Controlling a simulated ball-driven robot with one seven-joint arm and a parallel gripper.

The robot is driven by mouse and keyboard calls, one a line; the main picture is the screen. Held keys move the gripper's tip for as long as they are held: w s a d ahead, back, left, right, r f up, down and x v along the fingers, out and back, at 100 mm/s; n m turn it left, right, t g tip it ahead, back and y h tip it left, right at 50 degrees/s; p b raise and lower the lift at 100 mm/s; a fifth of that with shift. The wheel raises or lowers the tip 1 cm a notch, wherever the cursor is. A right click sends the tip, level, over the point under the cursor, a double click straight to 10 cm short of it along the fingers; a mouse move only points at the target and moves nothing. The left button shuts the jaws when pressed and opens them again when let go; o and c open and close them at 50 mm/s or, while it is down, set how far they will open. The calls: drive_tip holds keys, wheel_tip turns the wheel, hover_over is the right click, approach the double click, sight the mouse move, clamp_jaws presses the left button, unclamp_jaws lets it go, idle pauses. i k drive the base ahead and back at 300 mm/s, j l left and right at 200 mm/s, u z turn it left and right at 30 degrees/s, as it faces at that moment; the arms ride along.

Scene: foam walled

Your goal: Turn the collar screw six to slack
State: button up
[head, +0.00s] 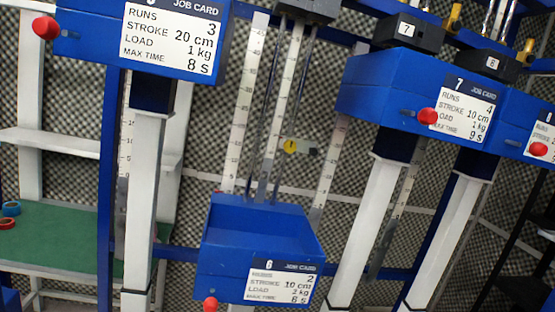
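The blue tray of station 6 (262,235) hangs low in the middle, with a job card (283,283) reading 6, runs 2, stroke 10 cm. Above it, a small round yellow knob with a dark mark (290,146) sits beside the middle graduated rail (276,110); it looks like the collar screw of station 6. Its exact setting is too small to read. A red ball knob (210,304) shows at the tray's lower left. My gripper is not in view.
Blue station boxes stand at upper left (95,40), at right with card 7 (385,85), and at far right (518,110). White posts (147,200) rise between them. A green-topped bench (60,235) is at left, against foam walls.

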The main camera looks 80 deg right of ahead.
sight(290, 147)
drive_tip(key=z, duration=2.15)
